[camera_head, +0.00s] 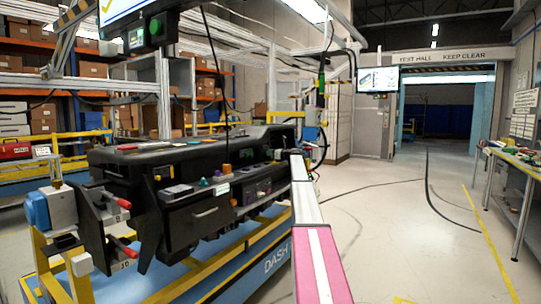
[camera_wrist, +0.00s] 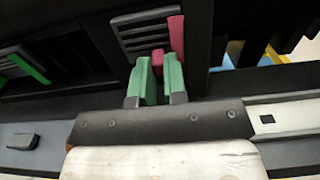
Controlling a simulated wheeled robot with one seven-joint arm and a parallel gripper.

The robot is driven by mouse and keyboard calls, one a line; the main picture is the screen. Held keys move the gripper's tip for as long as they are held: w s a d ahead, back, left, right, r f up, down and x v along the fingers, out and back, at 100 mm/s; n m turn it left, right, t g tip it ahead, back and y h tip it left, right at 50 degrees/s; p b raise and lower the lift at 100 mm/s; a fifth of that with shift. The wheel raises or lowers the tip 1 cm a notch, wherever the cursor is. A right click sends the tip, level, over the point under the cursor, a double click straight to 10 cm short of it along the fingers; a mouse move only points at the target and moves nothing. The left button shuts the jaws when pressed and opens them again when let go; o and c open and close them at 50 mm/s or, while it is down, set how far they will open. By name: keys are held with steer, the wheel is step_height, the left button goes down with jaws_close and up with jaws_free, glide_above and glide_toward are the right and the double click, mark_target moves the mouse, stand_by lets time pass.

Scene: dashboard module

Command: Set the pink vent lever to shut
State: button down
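In the wrist view, a dark slatted vent (camera_wrist: 148,32) is at the top centre. A pink vertical strip (camera_wrist: 176,38) runs along its right edge. The pink vent lever (camera_wrist: 157,62) stands out below the slats, between the green fingertips of my gripper (camera_wrist: 158,72). The fingers are close together with the lever filling the gap at their tips, so they look shut on it. The fingers partly cover the lever and the vent's lower edge. In the head view, I cannot make out this vent, its lever or my fingertips.
A second vent with a green lever (camera_wrist: 30,66) is at the left of the wrist view. The black dashboard (camera_head: 190,150) sits on a blue and yellow stand (camera_head: 225,275) in the head view. Clear floor (camera_head: 400,220) lies to the right, before a workbench (camera_head: 515,160).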

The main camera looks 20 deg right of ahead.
steer(key=shift+s+a, duration=0.95)
steer(key=shift+a, duration=0.2)
steer(key=shift+w, duration=0.1)
steer(key=c, duration=1.2)
jaws_free()
steer(key=shift+d, duration=0.1)
steer(key=shift+o, duration=0.2)
steer(key=v, duration=1)
steer(key=shift+s+d, duration=0.25)
steer(key=shift+s, duration=0.05)
